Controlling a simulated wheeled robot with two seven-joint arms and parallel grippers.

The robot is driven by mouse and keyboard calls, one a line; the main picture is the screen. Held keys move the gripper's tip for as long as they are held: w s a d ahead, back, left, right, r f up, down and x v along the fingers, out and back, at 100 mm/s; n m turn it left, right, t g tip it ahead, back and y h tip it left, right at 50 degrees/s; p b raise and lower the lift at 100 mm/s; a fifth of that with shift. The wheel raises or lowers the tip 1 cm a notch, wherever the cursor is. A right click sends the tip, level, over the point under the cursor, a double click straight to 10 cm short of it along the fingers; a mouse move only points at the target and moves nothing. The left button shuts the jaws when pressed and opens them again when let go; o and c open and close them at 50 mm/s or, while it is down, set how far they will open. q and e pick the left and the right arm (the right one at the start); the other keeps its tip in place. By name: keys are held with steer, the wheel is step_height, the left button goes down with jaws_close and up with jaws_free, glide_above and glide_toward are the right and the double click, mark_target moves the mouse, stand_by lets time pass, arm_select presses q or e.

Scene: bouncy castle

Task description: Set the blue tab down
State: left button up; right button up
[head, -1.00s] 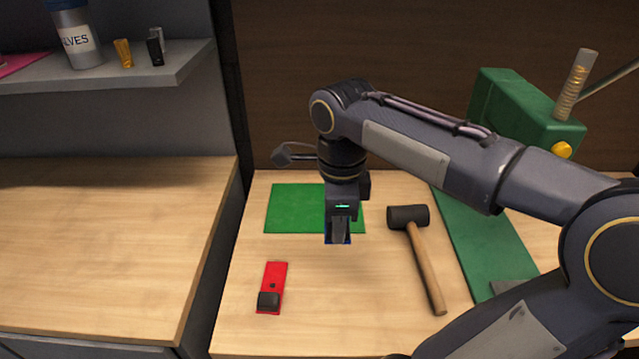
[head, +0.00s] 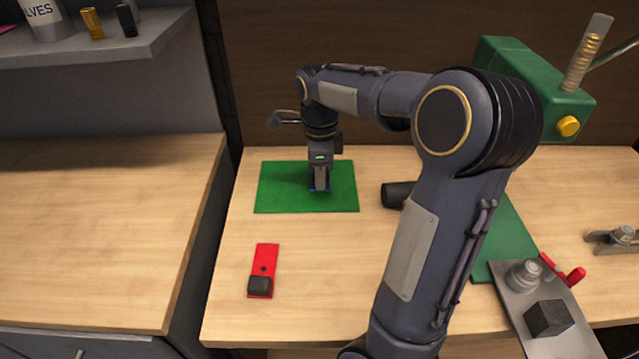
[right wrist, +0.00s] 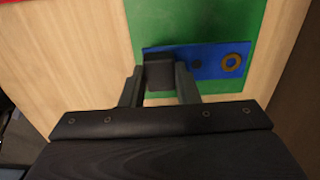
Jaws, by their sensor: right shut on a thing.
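The blue tab (right wrist: 208,62) shows in the right wrist view as a flat blue strip with a brass ring, a small dark hole and a black block at one end. My right gripper (right wrist: 160,78) is shut on the black block. In the head view my right gripper (head: 320,188) points down over the green mat (head: 280,195), and only a sliver of blue shows at its fingertips. The tab is over the mat; I cannot tell whether it touches it. My left gripper is not in view.
A red tab (head: 264,262) with a black block lies on the table in front of the mat. A mallet head (head: 396,194) is right of the mat, partly behind my arm. A green machine (head: 520,75) stands at the back right. Bare table lies around the red tab.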

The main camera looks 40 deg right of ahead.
steer(key=shift+w+d+f, duration=0.25)
steer(key=shift+w+f, duration=0.05)
steer(key=shift+f, duration=0.2)
steer(key=shift+f+b, duration=0.3)
steer(key=shift+f, duration=1.25)
steer(key=shift+f, duration=0.2)
steer(key=o, duration=1)
steer(key=shift+c, duration=0.2)
steer(key=shift+r, duration=0.1)
